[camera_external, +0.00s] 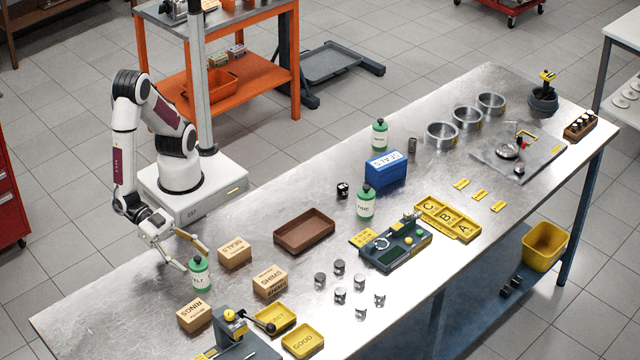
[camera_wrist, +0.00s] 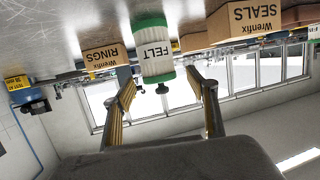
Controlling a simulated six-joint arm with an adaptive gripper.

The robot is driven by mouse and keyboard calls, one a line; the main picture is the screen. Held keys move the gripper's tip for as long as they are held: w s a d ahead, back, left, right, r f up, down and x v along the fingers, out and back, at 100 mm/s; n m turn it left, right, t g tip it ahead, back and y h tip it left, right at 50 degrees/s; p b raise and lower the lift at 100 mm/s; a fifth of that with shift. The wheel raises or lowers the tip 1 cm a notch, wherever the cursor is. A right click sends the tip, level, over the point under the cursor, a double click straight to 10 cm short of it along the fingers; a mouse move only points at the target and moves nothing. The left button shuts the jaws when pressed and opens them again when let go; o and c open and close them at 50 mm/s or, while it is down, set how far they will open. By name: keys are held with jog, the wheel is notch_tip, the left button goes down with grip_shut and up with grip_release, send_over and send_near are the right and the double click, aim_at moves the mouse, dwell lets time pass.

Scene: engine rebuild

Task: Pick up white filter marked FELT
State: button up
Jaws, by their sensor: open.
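The white filter marked FELT is a green-and-white canister (camera_external: 201,275) standing upright on the near left part of the metal bench. In the wrist view the picture is upside down, and the FELT canister (camera_wrist: 154,52) shows straight ahead with its label facing me. My gripper (camera_external: 195,260) is low over the bench, its fingers pointing at the canister. In the wrist view my gripper (camera_wrist: 161,80) is open and empty, one finger toward each side of the canister. I cannot tell whether the fingertips reach beside it.
Cardboard boxes marked SEALS (camera_external: 235,252), RINGS (camera_external: 194,316) and SHIMS (camera_external: 270,283) stand close to the canister. A brown tray (camera_external: 304,232) lies beyond them. Similar green-and-white canisters (camera_external: 366,203) stand farther along. The bench's left corner is bare.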

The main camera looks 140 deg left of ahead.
aim_at(194, 261)
jog(key=shift+x, duration=1.6)
jog(key=c, duration=1.3)
